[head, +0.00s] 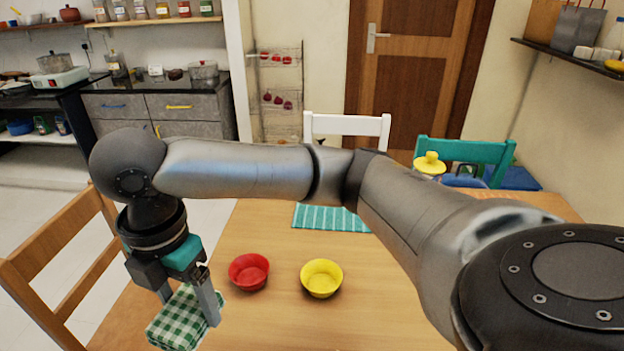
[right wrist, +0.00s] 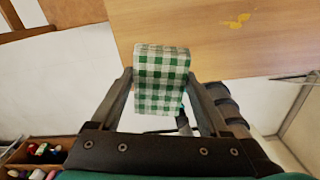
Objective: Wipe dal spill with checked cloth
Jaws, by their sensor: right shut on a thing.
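The green-and-white checked cloth (head: 176,326) is a folded, thick pad. My right gripper (head: 190,308) is shut on it, at the lower left in the head view, by the table's left edge. In the right wrist view the cloth (right wrist: 161,75) sits between the two fingers, overlapping the table edge in the picture. The yellow dal spill (right wrist: 237,20) is a small irregular smear on the wooden table (right wrist: 205,50), beyond the cloth and apart from it. I cannot make out the spill in the head view. My left gripper is not in view.
A red bowl (head: 249,271) and a yellow bowl (head: 321,278) stand on the table right of the gripper. A teal striped mat (head: 332,217) lies behind them. A wooden chair (head: 50,245) is close on the left. A yellow-lidded pot (head: 429,164) is partly hidden by my arm.

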